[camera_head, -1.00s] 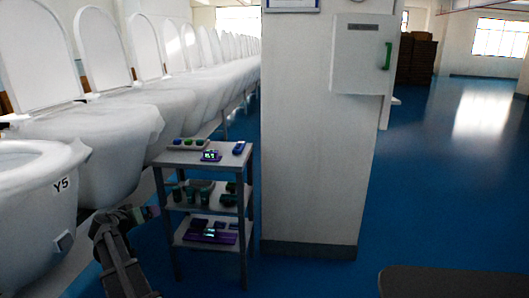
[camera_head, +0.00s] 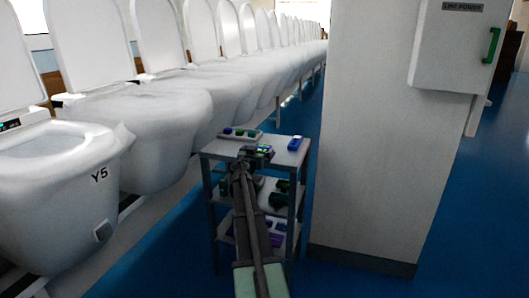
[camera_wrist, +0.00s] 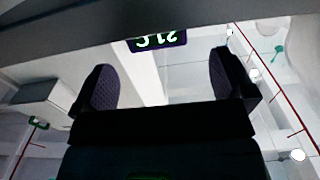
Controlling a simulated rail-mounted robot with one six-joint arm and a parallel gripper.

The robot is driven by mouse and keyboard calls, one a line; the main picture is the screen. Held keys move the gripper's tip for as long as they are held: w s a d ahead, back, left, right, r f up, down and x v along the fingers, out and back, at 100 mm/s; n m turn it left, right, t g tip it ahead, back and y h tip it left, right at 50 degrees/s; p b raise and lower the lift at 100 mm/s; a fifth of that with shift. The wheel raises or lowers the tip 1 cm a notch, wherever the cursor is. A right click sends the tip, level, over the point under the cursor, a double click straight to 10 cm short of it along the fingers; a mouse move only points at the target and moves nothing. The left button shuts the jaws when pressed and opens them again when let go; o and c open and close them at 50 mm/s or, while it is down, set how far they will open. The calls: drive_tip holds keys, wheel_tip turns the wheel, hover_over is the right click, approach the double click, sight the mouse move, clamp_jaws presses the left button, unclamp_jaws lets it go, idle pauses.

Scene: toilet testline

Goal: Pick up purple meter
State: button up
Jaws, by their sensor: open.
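The purple meter (camera_head: 262,150), with a lit green display, is on the top shelf of the grey cart (camera_head: 222,150). My gripper (camera_head: 246,158) is at the front edge of that shelf, close to the meter and partly covering it in the head view. In the wrist view, my open gripper (camera_wrist: 160,78) has its two dark fingers spread with nothing between the pads. The meter (camera_wrist: 157,42) shows beyond the fingertips, roughly between them, its digits upside down. Whether a finger touches it I cannot tell.
A tray (camera_head: 224,136) of small coloured parts and a blue item (camera_head: 295,143) share the top shelf. Lower shelves hold dark items. A white pillar (camera_head: 375,150) stands close to the right, a row of toilets (camera_head: 160,120) to the left.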

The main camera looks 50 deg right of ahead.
sight(262, 147)
drive_tip(key=x, duration=0.6)
drive_tip(key=shift+d, duration=0.3)
drive_tip(key=shift+a, duration=0.1)
drive_tip(key=c, duration=1.1)
